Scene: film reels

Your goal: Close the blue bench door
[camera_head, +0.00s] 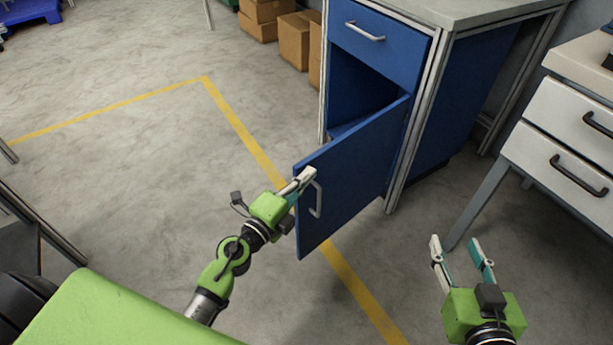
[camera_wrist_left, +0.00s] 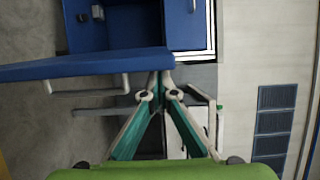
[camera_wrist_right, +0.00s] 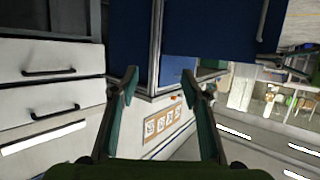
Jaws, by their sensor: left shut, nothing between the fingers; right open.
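The blue bench door (camera_head: 355,178) stands wide open, swung out from the blue bench (camera_head: 386,50), with its hinge side at the bench's right post. Its metal handle (camera_head: 316,199) is on the outer face near the free edge. My left gripper (camera_head: 308,175) is shut and empty, with its fingertips at the door's free edge near the handle; I cannot tell whether they touch it. In the left wrist view the door (camera_wrist_left: 85,64) and its handle (camera_wrist_left: 90,87) lie left of the fingertips. My right gripper (camera_head: 460,245) is open and empty, right of the door and apart from it.
A white drawer cabinet (camera_head: 565,125) with dark handles stands at the right. Cardboard boxes (camera_head: 294,38) sit behind the bench on the left. Yellow tape (camera_head: 240,130) marks the floor.

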